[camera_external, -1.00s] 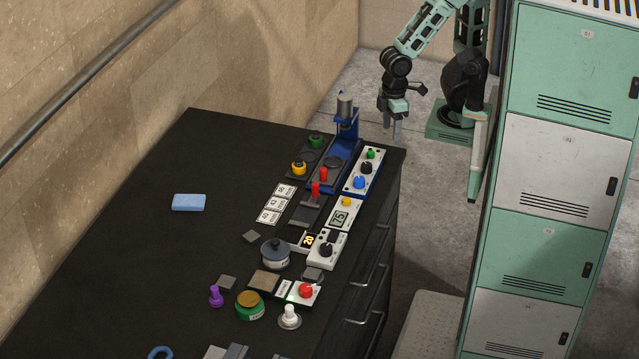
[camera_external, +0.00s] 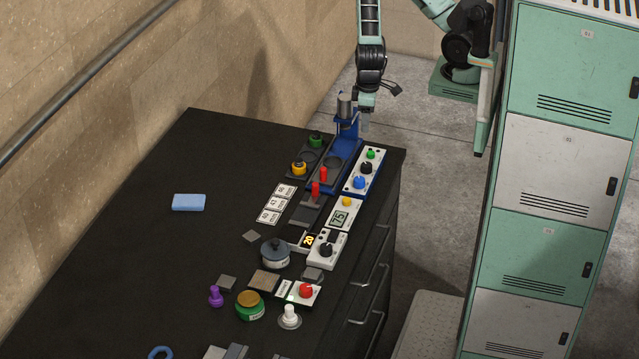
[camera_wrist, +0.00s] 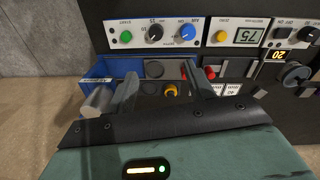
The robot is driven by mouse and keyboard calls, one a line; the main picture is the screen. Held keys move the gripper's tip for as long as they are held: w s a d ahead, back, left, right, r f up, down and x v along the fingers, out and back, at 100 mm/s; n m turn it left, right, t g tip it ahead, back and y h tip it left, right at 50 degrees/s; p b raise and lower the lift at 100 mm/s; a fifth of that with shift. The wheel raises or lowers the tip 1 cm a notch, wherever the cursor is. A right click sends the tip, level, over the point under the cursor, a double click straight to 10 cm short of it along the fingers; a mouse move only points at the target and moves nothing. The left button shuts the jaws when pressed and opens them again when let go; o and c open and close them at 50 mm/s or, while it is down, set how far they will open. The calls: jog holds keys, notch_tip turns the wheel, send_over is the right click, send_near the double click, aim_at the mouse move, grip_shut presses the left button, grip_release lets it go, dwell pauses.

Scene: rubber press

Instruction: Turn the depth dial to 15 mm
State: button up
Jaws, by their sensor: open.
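A black dial with a pointer (camera_wrist: 156,33) sits on a white panel (camera_wrist: 136,42) between a green button and a blue knob. Small marks, too small to read surely, surround it. The same dial (camera_external: 366,168) shows in the external view on the panel beside the blue press (camera_external: 346,130). Another black knob (camera_external: 326,250) sits on a grey box by a lit 20 display (camera_external: 309,239). My gripper (camera_external: 365,118) hangs by the press column, apart from the dial. In the wrist view my gripper (camera_wrist: 160,72) is open and empty.
The press column (camera_external: 346,105) stands close to my gripper. A green button (camera_external: 370,154) and blue knob (camera_external: 360,182) flank the dial. A red-handled lever (camera_external: 316,188) rises nearby. A light blue block (camera_external: 188,202) lies left. The bench's (camera_external: 120,220) left side is mostly clear.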

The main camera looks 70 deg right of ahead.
aim_at(365, 165)
jog(key=f, duration=0.5)
jog(key=d+f+b, duration=0.1)
jog(key=f, duration=0.5)
jog(key=f+b, duration=0.1)
jog(key=f, duration=0.5)
jog(key=shift+d+f, duration=0.15)
jog(key=shift+d, duration=0.05)
jog(key=c, duration=1)
